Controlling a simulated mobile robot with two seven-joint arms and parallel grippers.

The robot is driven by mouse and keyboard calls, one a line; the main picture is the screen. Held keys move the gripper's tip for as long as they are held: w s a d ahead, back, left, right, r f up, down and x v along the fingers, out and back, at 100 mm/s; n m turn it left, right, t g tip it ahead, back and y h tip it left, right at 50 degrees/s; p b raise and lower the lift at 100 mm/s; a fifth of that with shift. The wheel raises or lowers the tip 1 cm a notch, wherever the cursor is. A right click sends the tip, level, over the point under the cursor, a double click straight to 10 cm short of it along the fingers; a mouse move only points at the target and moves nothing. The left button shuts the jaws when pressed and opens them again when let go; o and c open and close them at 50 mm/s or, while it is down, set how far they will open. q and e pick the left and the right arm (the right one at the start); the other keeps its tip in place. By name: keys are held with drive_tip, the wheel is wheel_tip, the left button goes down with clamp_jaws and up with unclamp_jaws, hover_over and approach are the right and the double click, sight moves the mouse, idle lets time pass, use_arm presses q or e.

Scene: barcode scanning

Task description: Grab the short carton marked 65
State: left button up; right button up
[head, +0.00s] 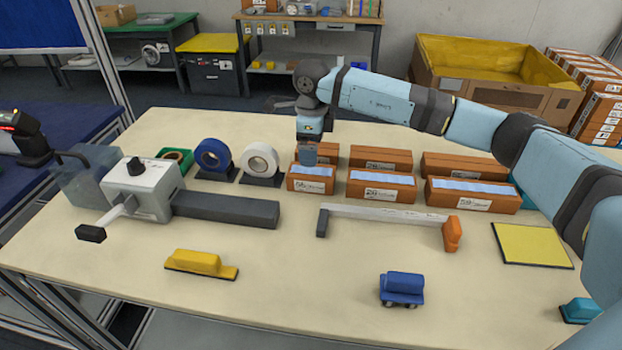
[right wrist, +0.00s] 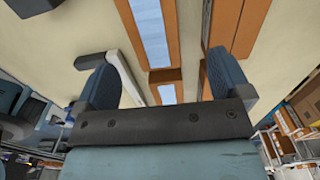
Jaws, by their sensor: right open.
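Brown cartons with pale labels stand in two rows on the table. The front-left carton (head: 298,184) is the shortest of the front row, with a light blue strip on top. Its label is too small to read surely, so I cannot tell whether it says 65. My right gripper (head: 308,155) points down at this carton's back edge, partly hiding the carton behind it (head: 329,152). In the right wrist view my right gripper (right wrist: 162,78) is open, its blue fingers apart, with a blue-topped carton (right wrist: 168,95) showing between them. Contact cannot be told. My left gripper is out of view.
Longer cartons (head: 380,194) (head: 470,203) stand to the right. A white bar handle (head: 385,214) lies in front. Blue (head: 212,158) and white (head: 260,162) tape rolls and a grey machine (head: 145,190) stand left.

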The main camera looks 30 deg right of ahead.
sight(311, 170)
wheel_tip(311, 170, down, 3)
drive_tip(key=shift+r, duration=0.2)
drive_tip(key=f, duration=0.5)
drive_tip(key=shift+s+a, duration=0.25)
drive_tip(key=shift+s, duration=0.05)
drive_tip(key=c, duration=1.1)
drive_tip(key=shift+c, duration=0.3)
drive_tip(key=shift+r, duration=0.1)
